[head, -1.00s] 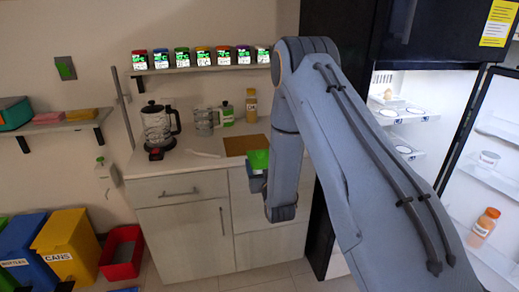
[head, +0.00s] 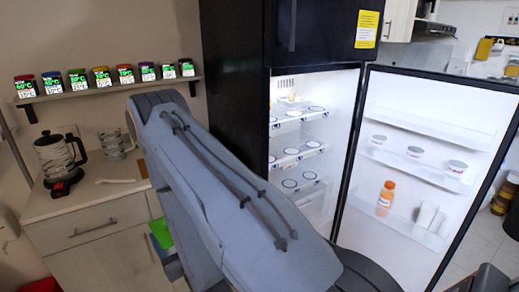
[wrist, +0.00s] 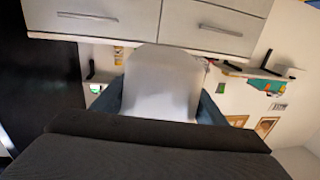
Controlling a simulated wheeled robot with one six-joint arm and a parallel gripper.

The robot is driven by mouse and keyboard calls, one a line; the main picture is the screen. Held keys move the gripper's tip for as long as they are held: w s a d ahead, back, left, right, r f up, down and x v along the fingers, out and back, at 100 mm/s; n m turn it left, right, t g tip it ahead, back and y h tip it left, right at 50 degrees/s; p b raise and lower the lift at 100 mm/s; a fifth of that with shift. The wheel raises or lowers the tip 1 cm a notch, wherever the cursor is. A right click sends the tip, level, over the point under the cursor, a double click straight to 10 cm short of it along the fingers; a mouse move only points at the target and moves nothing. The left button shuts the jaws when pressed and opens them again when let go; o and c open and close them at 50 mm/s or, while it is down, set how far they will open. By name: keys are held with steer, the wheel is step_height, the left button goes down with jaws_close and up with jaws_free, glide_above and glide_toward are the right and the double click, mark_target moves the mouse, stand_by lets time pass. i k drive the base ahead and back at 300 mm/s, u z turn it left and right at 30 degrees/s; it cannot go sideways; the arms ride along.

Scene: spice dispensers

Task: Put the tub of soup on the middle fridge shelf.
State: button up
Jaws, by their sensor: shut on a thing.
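A whitish tub (wrist: 160,85) fills the middle of the wrist view, between the dark blue fingers of my gripper (wrist: 165,103). My gripper is shut on it. In the head view my arm hides the gripper and most of what it holds; a green patch (head: 161,234) shows at the arm's left edge, and I cannot tell what it belongs to. The fridge (head: 330,95) stands open at the centre right. Its middle shelf (head: 298,153) has ring marks along it, and no tub shows on its visible part.
The fridge door (head: 405,150) is swung open to the right. Its racks hold several white tubs (head: 457,167) and an orange bottle (head: 386,193). The counter (head: 90,200) with a glass jug (head: 57,155) is at the left, below a rack of spice dispensers (head: 102,76).

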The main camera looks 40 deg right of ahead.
mark_target(289, 149)
steer(key=u, duration=2.05)
steer(key=k, duration=2.35)
steer(key=z, duration=2.3)
steer(key=i, duration=1)
steer(key=z, duration=0.05)
